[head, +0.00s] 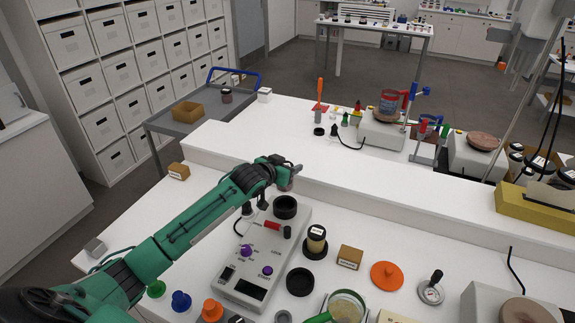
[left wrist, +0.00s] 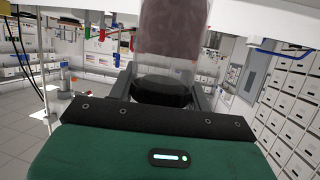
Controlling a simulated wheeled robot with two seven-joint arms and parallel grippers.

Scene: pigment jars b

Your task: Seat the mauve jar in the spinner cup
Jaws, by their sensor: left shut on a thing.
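The mauve jar (left wrist: 172,30) fills the top middle of the left wrist view, a clear jar with speckled mauve-brown contents and a black lid (left wrist: 160,90) towards my palm. My left gripper (head: 284,168) is shut on it. In the head view the jar is mostly hidden by the gripper; a small greyish part (head: 285,184) shows below the fingers. The spinner cup (head: 285,207) is a black round cup at the far end of the pale spinner box (head: 265,245). The jar is just behind and above it in the picture; the gap is hard to judge. My right gripper is out of view.
A jar with a black base (head: 316,240), a cardboard box (head: 350,257), a black ring (head: 300,282) and an orange disc (head: 387,275) stand right of the spinner. A raised white shelf (head: 370,178) runs behind. Purple knobs (head: 246,251) rise from the spinner box.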

